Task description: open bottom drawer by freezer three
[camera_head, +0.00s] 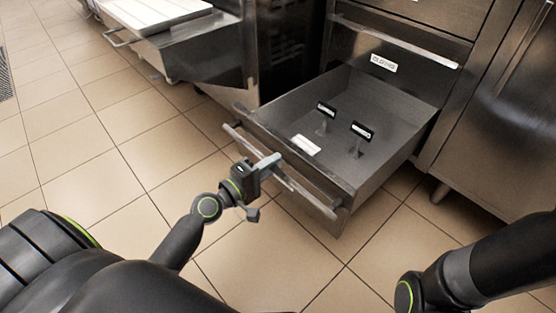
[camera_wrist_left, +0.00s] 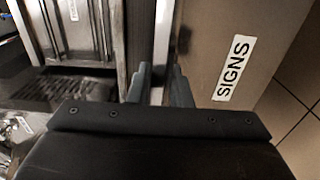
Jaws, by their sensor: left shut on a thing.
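The bottom drawer (camera_head: 372,172) is pulled out from the steel cabinet, its open top showing in the head view. Its bar handle (camera_head: 308,194) runs along the drawer front. My left gripper (camera_head: 267,163) is shut on this handle near its middle. In the left wrist view, my left gripper's fingers (camera_wrist_left: 158,84) lie beside a flat panel with a "SIGNS" label (camera_wrist_left: 234,68). The drawer holds two small dark-topped signs (camera_head: 326,109) and (camera_head: 362,131). A white label (camera_head: 305,145) shows near the drawer front. My right gripper is out of the frames.
A closed drawer with a bar handle (camera_head: 395,42) sits above. A steel machine with a white tray (camera_head: 155,10) stands at the back left. Tiled floor (camera_head: 270,270) is clear in front.

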